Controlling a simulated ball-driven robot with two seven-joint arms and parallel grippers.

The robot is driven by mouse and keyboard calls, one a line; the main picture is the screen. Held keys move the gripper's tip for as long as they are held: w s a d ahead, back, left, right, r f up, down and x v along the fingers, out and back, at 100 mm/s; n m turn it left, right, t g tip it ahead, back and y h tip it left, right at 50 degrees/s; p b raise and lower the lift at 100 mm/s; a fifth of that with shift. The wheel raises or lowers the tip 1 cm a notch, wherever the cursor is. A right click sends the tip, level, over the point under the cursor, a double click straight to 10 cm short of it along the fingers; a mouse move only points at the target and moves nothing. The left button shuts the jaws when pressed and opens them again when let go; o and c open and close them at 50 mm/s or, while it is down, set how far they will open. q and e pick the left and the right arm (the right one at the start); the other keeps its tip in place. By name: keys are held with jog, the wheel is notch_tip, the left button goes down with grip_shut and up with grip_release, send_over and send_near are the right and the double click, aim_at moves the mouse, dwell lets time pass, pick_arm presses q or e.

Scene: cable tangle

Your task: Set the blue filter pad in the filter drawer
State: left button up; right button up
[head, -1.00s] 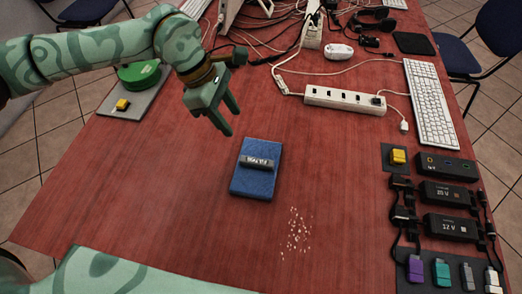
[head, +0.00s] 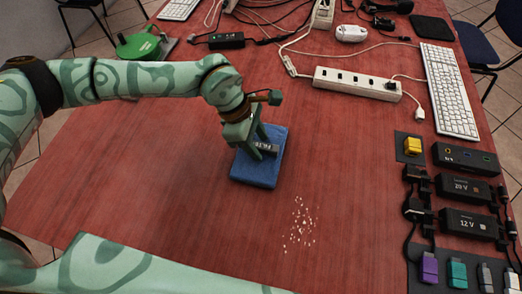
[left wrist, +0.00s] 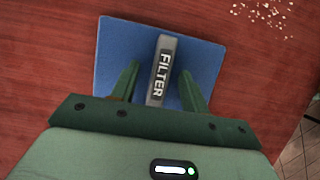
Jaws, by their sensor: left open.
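The blue filter pad (head: 258,168) lies flat on the red-brown table, with a grey bar handle (head: 265,147) marked FILTER on top. In the head view my left gripper (head: 256,149) is over the pad, pointing down. In the left wrist view the open fingers of my left gripper (left wrist: 158,88) stand on either side of the handle (left wrist: 161,70), with a gap on each side. The pad (left wrist: 120,45) fills the area beneath the fingers. I do not make out a filter drawer. My right gripper is not in view.
Crumbs (head: 300,225) are scattered right of the pad. A white power strip (head: 357,84) and keyboard (head: 449,90) lie beyond. Black adapters (head: 466,188) and coloured plugs (head: 457,273) line the right edge. A green round object (head: 138,46) is at the back left. The table's left side is clear.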

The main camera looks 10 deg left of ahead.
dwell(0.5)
pick_arm(q)
grip_shut()
